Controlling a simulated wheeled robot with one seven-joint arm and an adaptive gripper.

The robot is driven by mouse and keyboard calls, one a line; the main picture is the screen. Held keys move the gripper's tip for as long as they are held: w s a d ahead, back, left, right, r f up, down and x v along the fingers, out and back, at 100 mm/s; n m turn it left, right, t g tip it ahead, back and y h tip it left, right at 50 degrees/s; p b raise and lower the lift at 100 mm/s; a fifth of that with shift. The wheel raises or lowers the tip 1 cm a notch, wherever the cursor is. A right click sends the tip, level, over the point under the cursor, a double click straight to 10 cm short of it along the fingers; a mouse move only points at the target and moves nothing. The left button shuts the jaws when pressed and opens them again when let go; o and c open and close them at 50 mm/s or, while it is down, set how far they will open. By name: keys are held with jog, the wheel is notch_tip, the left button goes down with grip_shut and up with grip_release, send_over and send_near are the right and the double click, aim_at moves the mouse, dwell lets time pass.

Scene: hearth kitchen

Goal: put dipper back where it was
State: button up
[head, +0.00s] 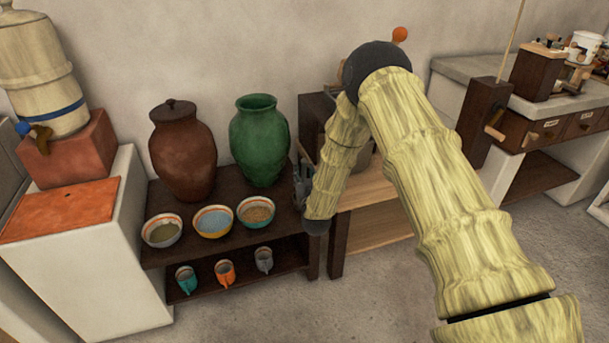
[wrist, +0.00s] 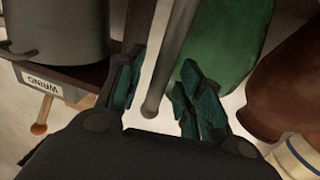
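My gripper (wrist: 160,92) is open in the wrist view, with its two teal-padded fingers apart. A slim grey rod with a rounded end (wrist: 168,60) shows in the gap between the fingers, nearer the left one. It may be the dipper's handle; its far end is out of view, and I cannot tell whether a finger touches it. In the head view my gripper (head: 300,187) is at the right end of the dark shelf (head: 225,177), partly hidden by my arm. No dipper bowl is clearly visible.
A green jar (head: 259,142) and a brown lidded jar (head: 183,155) stand on the shelf left of my gripper. Several bowls and cups sit in front and below. A grey pot (wrist: 58,32) stands close at the left in the wrist view. Open floor lies in front.

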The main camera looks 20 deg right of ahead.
jog(key=s+a, duration=0.2)
jog(key=s, duration=1)
jog(key=s+a+f+n+g+y, duration=0.1)
jog(key=s+a+f+g+y, duration=0.15)
jog(key=s+f+g, duration=1.35)
jog(key=s+f, duration=0.2)
jog(key=s, duration=0.9)
jog(key=s+f+g, duration=0.1)
jog(key=s+f, duration=0.2)
jog(key=s, duration=0.8)
jog(key=s+f, duration=0.2)
jog(key=s, duration=0.9)
jog(key=shift+s+f+g+p, duration=0.2)
jog(key=shift+f+g+p, duration=0.05)
jog(key=shift+g+p, duration=0.2)
jog(key=shift+d, duration=0.15)
